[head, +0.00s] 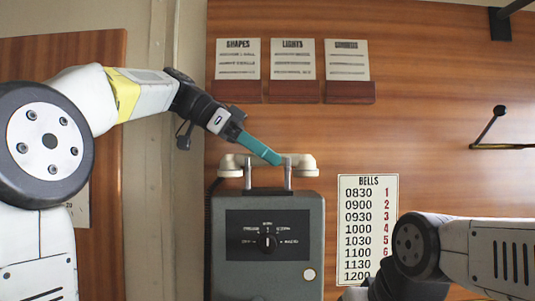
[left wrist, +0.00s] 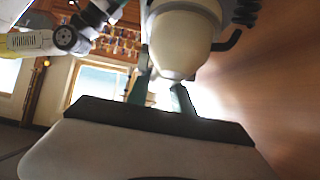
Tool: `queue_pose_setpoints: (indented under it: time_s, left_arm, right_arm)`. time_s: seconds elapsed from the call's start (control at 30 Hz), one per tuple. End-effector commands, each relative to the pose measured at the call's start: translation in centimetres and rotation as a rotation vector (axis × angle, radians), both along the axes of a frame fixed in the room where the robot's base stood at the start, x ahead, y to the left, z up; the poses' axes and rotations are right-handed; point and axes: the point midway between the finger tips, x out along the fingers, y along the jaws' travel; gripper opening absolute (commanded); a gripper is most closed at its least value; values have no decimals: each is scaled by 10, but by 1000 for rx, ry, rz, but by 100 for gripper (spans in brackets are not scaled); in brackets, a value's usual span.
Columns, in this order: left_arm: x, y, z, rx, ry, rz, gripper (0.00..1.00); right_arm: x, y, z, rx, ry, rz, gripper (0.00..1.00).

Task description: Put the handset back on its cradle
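The cream handset (head: 303,164) lies level across the top of the grey phone box (head: 309,214), at the cradle's two upright metal prongs (head: 288,178). I cannot tell whether its weight rests on them. My left gripper (head: 262,151) reaches in from the upper left, its teal finger crossing the handset's middle. In the left wrist view one cream end of the handset (left wrist: 183,40) looms close. The two teal fingers (left wrist: 160,85) stand apart there, one partly hidden by that end. Their grip on the handle is hidden. My right gripper's fingers are out of view.
A dial (head: 267,242) is on the box front. A bells chart (head: 368,210) hangs right of the box, with my right arm in front of its lower corner. Three cards on wooden holders (head: 293,92) are above. A wall bracket (head: 490,128) juts out at right.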

Motion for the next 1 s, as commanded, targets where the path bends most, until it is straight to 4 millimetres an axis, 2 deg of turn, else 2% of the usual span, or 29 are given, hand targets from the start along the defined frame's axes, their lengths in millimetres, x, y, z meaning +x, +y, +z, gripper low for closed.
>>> queue_pose_setpoints:
  time_s: [0.03, 0.1, 0.53, 1.0]
  left_arm:
    - [0, 0, 0, 0, -1, -1, 39]
    - [0, 0, 0, 0, -1, -1, 47]
    - [1, 2, 2, -1, -1, 2, 47]
    - [-6, 82, 56, -1, -3, -1, 47]
  right_arm:
    - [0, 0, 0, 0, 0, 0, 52]
    - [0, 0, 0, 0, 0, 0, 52]
    - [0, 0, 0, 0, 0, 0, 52]
    - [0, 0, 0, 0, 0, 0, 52]
